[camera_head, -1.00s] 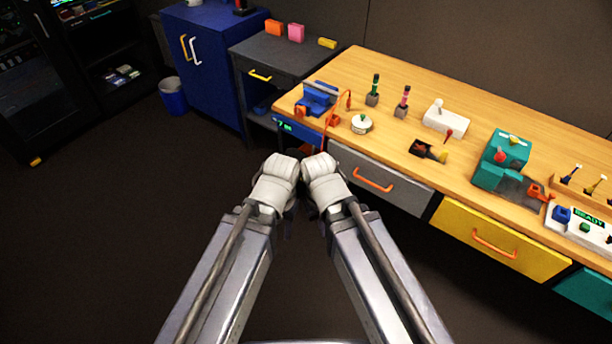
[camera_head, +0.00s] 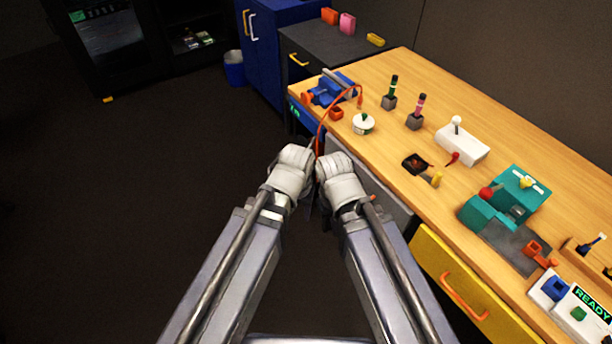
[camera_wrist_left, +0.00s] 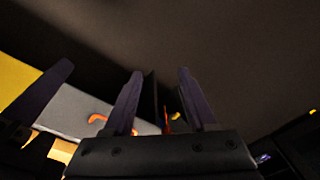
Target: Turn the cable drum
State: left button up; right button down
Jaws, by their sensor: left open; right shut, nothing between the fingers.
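A blue device (camera_head: 330,88) with orange parts, which looks like the cable drum, sits at the table's far left corner. An orange cable (camera_head: 322,128) loops from beside it over the table edge. The wrists hide most of the fingers in the head view. Both grippers are apart from the blue device.
On the wooden table (camera_head: 450,120) stand a round white-green piece (camera_head: 363,124), a white joystick box (camera_head: 462,144) and a teal machine (camera_head: 505,200). A grey cabinet (camera_head: 335,45) stands behind the table's left end. The floor at left is clear.

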pick_arm(q)
jog(key=w+d+f+n+t+h+b, duration=0.25)
jog(key=w+f+n+b, duration=0.25)
jog(key=w+f+b, duration=0.7)
jog(key=w+a+f+n+t+b, duration=0.1)
jog(key=w+f+n+t+b, duration=0.2)
jog(key=w+f+n+b, duration=0.2)
jog(key=w+a+f+n+t+b, duration=0.1)
jog(key=w+f+n+t+b, duration=0.3)
jog(key=w+f+b, duration=0.4)
jog(key=w+a+f+n+t+b, duration=0.1)
jog(key=w+f+n+t+b, duration=0.3)
jog(key=w+b, duration=0.8)
notch_tip(320, 180, down, 3)
jog(key=n+h+b, duration=0.1)
jog(key=n+b, duration=0.1)
jog(key=b, duration=0.6)
jog(key=shift+w+a+n+b, duration=0.2)
jog(key=shift+a+n+b, duration=0.05)
jog(key=shift+n+b, duration=0.15)
jog(key=shift+t, duration=0.25)
jog(key=b+x, duration=0.2)
jog(key=x, duration=0.5)
jog(key=shift+w+f, duration=0.2)
jog(key=shift+w, duration=0.15)
grip_shut()
